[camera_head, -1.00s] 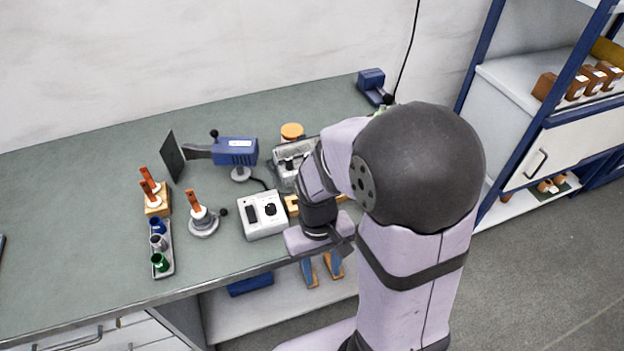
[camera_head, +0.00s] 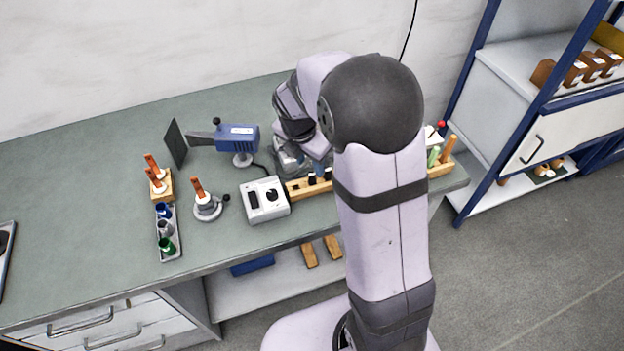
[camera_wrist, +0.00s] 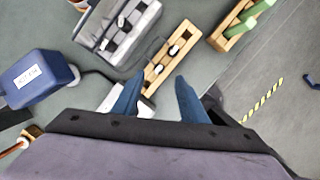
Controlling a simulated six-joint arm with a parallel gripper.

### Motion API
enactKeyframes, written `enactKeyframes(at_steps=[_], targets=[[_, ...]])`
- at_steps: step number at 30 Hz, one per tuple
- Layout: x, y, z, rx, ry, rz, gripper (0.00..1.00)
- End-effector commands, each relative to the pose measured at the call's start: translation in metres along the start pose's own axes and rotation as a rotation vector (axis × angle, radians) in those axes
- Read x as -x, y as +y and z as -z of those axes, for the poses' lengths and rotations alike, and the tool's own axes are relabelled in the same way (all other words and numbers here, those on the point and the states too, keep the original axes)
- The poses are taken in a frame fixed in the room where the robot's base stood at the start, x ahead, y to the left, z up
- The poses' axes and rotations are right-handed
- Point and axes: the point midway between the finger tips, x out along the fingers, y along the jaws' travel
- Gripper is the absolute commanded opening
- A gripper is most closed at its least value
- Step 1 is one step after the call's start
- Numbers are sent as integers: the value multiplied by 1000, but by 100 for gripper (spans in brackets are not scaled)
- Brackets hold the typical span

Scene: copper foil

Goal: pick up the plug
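No part is clearly recognisable as the plug. Small dark pegs with pale ends (camera_wrist: 158,69) stand in a wooden rack (camera_wrist: 151,82) in the wrist view; I cannot tell whether one of them is the plug. In the head view the same rack (camera_head: 296,190) lies right of the white control box (camera_head: 267,211), with dark pegs (camera_head: 312,179) in it. My gripper (camera_wrist: 157,92) is open, its two blue fingers wide apart, with the near part of the rack showing between them. Nothing is held. In the head view my gripper (camera_head: 321,168) is partly hidden by my arm.
Another wooden rack (camera_head: 440,168) is at the right table end.

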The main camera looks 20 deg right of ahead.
Motion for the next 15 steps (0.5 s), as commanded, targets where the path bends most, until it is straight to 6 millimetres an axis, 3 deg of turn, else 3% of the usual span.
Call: enactKeyframes(at_steps=[6,15], targets=[[0,0,0,208,0,-1,39],[-5,0,0,245,2,0,39]])
